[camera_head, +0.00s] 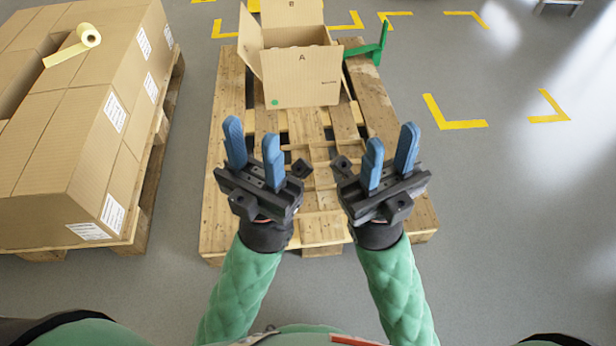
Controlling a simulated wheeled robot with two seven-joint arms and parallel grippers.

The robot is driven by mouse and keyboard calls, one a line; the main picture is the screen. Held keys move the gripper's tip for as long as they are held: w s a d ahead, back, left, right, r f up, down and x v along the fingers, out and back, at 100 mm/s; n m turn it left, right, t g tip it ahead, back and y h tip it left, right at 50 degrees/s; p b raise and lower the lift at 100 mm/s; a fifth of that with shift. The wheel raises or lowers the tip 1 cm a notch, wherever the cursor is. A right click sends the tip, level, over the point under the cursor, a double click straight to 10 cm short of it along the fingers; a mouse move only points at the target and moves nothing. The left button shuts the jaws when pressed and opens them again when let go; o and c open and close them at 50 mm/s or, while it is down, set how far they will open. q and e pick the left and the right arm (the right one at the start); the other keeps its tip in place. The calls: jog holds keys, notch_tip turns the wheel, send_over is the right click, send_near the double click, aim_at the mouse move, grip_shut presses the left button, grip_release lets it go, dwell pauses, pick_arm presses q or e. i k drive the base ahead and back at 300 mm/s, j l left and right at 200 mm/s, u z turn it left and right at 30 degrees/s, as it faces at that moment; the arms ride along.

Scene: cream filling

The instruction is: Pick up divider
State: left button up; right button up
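No divider can be made out for certain. An open cardboard box (304,84) marked "A" with a green dot stands at the far end of the wooden pallet (222,226), its flaps raised. My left gripper (254,148) is open and empty above the pallet's left middle. My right gripper (391,152) is open and empty above the pallet's right middle. Both have blue fingers pointing away from me toward the box, and neither touches it. The inside of the box is mostly hidden by its front wall.
A green bracket-like piece (378,46) stands at the right of the box. A second pallet (158,160) at the left carries closed cartons (60,140) with a roll of yellow tape (88,36) on top. Yellow corner marks (452,118) lie on the clear grey floor at right.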

aim_at(336, 144)
jog(key=i+j+z, duration=0.15)
jog(key=j, duration=0.7)
jog(key=i+j+z, duration=0.2)
jog(key=j, duration=0.65)
jog(key=k, duration=0.1)
